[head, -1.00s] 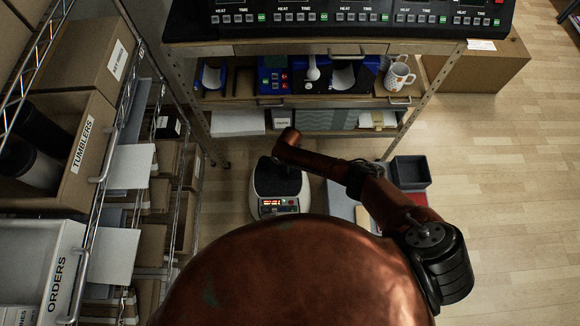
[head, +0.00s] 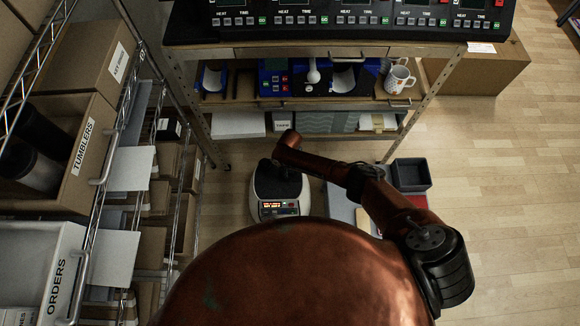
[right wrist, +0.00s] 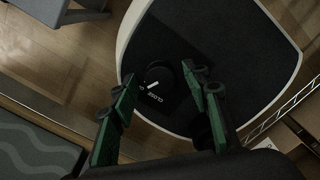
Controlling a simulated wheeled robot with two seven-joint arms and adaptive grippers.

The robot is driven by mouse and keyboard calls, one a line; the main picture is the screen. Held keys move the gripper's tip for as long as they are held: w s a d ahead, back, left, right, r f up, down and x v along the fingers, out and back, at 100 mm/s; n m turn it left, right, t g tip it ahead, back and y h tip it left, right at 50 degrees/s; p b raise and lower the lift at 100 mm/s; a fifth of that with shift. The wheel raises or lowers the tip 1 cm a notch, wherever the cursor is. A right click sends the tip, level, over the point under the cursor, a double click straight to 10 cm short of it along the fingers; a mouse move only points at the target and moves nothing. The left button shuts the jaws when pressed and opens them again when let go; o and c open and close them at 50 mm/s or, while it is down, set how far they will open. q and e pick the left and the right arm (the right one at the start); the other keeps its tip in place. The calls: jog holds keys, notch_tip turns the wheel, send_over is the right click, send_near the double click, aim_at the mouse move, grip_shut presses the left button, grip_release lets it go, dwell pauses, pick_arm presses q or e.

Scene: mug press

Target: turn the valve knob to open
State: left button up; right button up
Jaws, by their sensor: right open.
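The valve knob (right wrist: 158,79) is a small round black knob with a white pointer line, on the dark top of a white-sided machine, in the right wrist view. The label "CLOSE" is printed beside it; other lettering is partly covered. The machine (head: 264,208) stands low on the floor in the head view, with a lit red display on its front. My right gripper (right wrist: 160,76) is open, its green-padded fingers on either side of the knob. I cannot tell whether they touch it. In the head view my arm and the dark top hide the knob. My left gripper is out of view.
A shelf rack (head: 70,215) with boxes stands at the left. A workbench (head: 330,50) with control panels and mugs (head: 398,79) is behind the machine. A dark open bin (head: 411,174) sits to the right of my forearm.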

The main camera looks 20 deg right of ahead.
aim_at(290, 170)
notch_tip(290, 170, up, 12)
dwell(0.5)
jog(key=shift+f, duration=0.1)
dwell(0.4)
